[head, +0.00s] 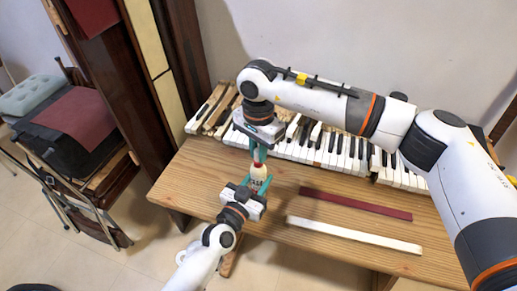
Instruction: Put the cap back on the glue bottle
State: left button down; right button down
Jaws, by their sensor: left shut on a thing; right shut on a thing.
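The glue bottle (256,183), pale with dark lettering and a red top part, stands upright over the left part of the wooden table. My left gripper (258,187) comes from the front and is shut around the bottle's body. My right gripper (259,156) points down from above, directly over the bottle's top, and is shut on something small. That is likely the cap, but the fingers hide it. I cannot tell whether it touches the bottle.
A row of piano keys (335,151) lies along the back of the wooden table (185,185). A dark red strip (355,204) and a white strip (353,235) lie to the right of the bottle. A cluttered chair (75,130) stands at left.

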jog(key=m, duration=0.5)
jog(key=shift+m, duration=0.4)
jog(key=m, duration=1.2)
jog(key=shift+m, duration=0.3)
jog(key=m, duration=0.7)
jog(key=c, duration=1.3)
grip_release()
jog(key=shift+o, duration=0.2)
notch_tip(320, 180, up, 12)
